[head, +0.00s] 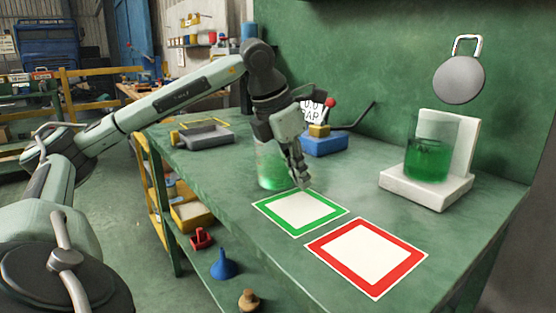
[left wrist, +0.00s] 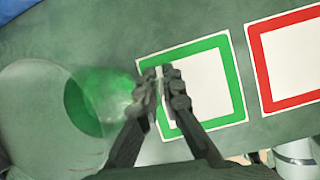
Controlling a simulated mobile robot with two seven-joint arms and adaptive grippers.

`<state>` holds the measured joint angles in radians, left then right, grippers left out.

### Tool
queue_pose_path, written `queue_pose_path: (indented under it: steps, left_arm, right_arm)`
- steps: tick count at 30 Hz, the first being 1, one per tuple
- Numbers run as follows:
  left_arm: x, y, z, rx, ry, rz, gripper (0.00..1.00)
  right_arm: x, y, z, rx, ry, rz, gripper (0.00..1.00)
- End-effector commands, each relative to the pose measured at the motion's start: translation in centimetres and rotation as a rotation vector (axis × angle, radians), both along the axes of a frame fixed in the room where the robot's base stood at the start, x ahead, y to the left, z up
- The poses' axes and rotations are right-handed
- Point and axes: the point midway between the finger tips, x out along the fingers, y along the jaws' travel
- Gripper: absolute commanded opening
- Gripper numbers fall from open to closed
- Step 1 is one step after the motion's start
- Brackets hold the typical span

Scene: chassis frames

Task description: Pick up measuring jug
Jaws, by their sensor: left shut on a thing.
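A clear measuring jug (head: 270,168) with green liquid stands on the green bench, at the left edge of the green-framed card (head: 300,212). The jug also shows at the left of the left wrist view (left wrist: 40,105), with its green liquid beside the fingers. My left gripper (head: 299,178) points down at the jug's right side and is shut on it with a narrow gap between the fingers (left wrist: 160,85). Which part of the jug lies between them is hard to make out. A second clear vessel of green liquid (head: 430,155) stands on a white stand (head: 425,190). My right gripper is out of view.
A red-framed card (head: 367,258) lies right of the green one. A blue box (head: 324,144), a sign (head: 313,110) and a grey tray (head: 202,135) stand farther back. A round grey plate (head: 460,80) hangs on the wall. A blue funnel (head: 223,265) sits on the lower shelf.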

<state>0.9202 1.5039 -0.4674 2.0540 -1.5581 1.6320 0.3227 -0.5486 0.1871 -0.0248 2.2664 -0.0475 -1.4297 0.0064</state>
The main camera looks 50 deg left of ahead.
Motion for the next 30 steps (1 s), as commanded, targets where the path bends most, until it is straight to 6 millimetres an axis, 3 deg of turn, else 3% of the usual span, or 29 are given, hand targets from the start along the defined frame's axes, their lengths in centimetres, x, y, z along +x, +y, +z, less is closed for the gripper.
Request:
queue_pose_path:
  steps: [17, 23, 30]
  left_arm:
    - [0.0, 0.0, 0.4, 0.000, -0.002, 0.000, 0.00]
    - [0.1, 0.0, 1.5, -0.001, -0.004, 0.000, 0.00]
    - [0.1, 0.0, 4.0, -0.002, -0.006, -0.001, 0.00]
  right_arm:
    - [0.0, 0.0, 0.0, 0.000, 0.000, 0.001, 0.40]
    - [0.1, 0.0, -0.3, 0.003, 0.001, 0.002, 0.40]
    - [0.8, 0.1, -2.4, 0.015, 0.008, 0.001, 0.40]
